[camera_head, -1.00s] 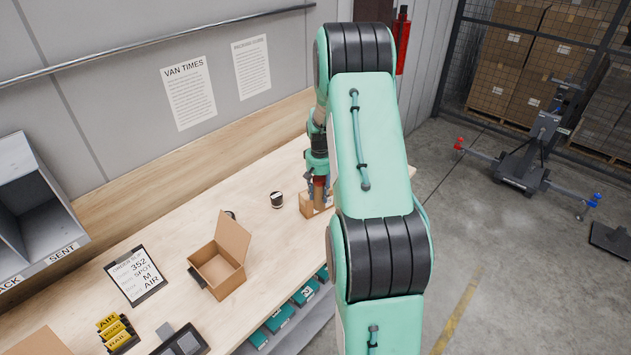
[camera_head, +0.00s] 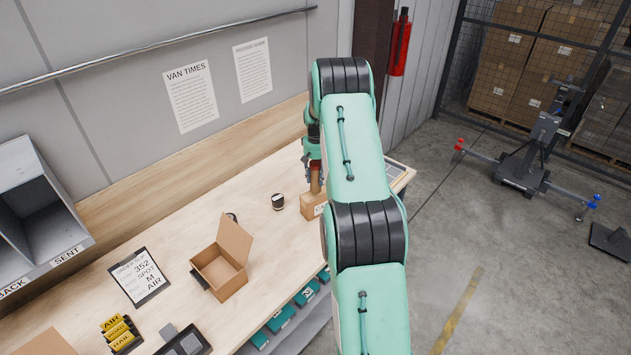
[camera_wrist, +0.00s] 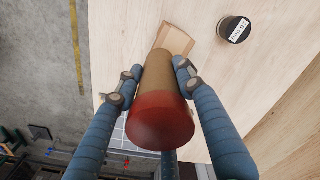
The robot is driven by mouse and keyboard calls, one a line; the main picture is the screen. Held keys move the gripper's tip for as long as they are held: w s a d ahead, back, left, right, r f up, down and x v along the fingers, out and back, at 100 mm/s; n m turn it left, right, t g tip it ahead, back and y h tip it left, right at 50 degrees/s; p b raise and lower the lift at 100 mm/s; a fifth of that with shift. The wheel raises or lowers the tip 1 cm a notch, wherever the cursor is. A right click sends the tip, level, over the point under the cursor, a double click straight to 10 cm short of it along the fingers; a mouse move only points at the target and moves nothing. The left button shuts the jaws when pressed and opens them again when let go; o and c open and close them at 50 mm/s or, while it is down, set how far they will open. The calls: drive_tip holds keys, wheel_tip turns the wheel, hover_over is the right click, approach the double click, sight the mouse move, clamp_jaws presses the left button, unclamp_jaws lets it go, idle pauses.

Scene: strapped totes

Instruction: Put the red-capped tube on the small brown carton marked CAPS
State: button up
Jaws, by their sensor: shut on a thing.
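The red-capped tube (camera_wrist: 158,82) has a brown body and a red cap (camera_wrist: 160,122), with the cap towards the wrist camera. My gripper (camera_wrist: 159,72) is shut on the tube's body, one finger on each side. In the head view my gripper (camera_head: 314,175) is partly hidden by my arm, and part of the tube (camera_head: 315,184) shows just above the small brown carton (camera_head: 311,208). The carton also shows in the wrist view (camera_wrist: 176,38), beyond the tube's far end. I cannot tell whether the tube touches the carton.
A dark round jar with a pale label (camera_head: 278,201) stands left of the carton. An open brown box (camera_head: 221,271), an order slip (camera_head: 138,275) and yellow tags (camera_head: 118,332) are further left.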

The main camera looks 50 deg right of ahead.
sight(316, 161)
drive_tip(key=shift+w+d, duration=0.35)
drive_tip(key=shift+w, duration=0.1)
drive_tip(key=shift+f, duration=0.15)
drive_tip(key=shift+f+p, duration=0.55)
drive_tip(key=shift+f, duration=1.1)
drive_tip(key=shift+f, duration=0.2)
drive_tip(key=o, duration=1.2)
drive_tip(key=shift+o, duration=0.2)
drive_tip(key=shift+r, duration=0.2)
wheel_tip(316, 161, up, 12)
drive_tip(key=shift+b, duration=1.05)
